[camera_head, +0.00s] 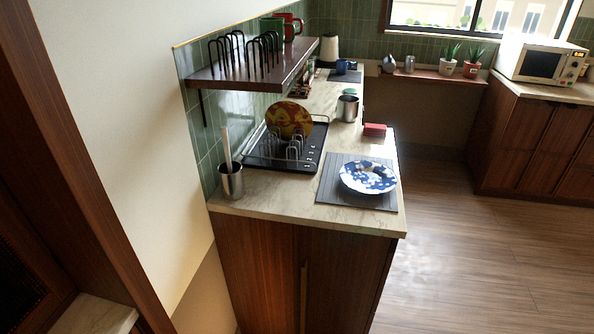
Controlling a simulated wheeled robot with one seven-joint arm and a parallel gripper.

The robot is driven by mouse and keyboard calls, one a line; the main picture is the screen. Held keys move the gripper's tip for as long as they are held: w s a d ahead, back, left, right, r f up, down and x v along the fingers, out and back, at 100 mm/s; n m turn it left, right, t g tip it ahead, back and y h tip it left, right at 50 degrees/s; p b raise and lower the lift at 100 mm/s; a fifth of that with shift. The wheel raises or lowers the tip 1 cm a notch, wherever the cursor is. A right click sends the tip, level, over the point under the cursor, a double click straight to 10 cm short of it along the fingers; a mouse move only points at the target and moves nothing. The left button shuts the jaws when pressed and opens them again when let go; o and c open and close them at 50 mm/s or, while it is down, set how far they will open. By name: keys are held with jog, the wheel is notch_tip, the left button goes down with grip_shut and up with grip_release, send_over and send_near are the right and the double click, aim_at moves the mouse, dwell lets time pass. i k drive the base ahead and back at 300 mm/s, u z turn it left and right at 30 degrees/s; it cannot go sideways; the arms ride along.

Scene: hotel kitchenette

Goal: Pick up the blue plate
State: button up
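The blue plate (368,177) has a blue and white pattern and lies face up on a dark grey placemat (330,187). The mat is near the front right corner of the marble counter (290,212). The plate looks empty and nothing covers it. My gripper is not in view.
A black drying rack (262,161) holding a red and yellow plate (289,119) stands left of the mat. A metal cup (231,181) with a pale stick, a red box (374,130) and a metal canister (347,108) are nearby. A shelf (240,84) overhangs the counter's left side.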

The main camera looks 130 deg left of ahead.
aim_at(366, 177)
jog(key=u, duration=2.5)
jog(key=i, duration=1.9)
jog(key=u, duration=4.65)
